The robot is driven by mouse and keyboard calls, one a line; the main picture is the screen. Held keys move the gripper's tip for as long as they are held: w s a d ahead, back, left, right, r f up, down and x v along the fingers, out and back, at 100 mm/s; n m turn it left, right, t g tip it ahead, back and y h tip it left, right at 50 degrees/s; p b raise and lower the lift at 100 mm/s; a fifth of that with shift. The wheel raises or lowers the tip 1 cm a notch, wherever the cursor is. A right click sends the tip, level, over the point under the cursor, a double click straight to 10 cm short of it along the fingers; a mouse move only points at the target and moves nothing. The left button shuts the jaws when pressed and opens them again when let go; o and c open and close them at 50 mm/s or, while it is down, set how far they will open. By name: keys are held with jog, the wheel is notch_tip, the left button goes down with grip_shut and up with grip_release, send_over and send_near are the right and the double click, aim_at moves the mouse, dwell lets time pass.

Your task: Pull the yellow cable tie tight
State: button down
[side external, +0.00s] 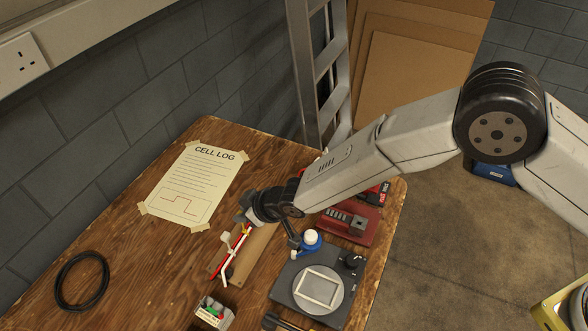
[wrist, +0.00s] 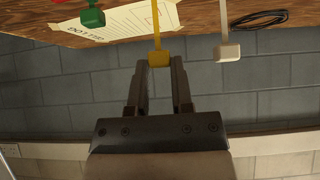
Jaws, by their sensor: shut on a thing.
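The yellow cable tie (wrist: 156,22) hangs across the wrist view with a block-like yellow tab (wrist: 159,57) at its end. My gripper (wrist: 159,62) is shut on this tab, with a finger on each side of it. A green tie (wrist: 92,16) is to its left and a white tie (wrist: 228,48) to its right, both apart from my fingers. In the side view, my gripper (side external: 246,217) is above a wooden board (side external: 262,248) that carries a red cable (side external: 233,258). The yellow tie (side external: 246,231) shows small there, and its loop is unclear.
A paper log sheet (side external: 192,187) is taped to the wooden table (side external: 130,270), and a black cable coil (side external: 82,281) lies at left. Right of the board are a grey device with a round plate (side external: 318,289), a blue bottle (side external: 309,243) and a red case (side external: 350,224).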

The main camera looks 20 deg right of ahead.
jog(key=shift+c, duration=2.4)
grip_release()
jog(key=v, duration=0.8)
jog(key=shift+w, duration=0.1)
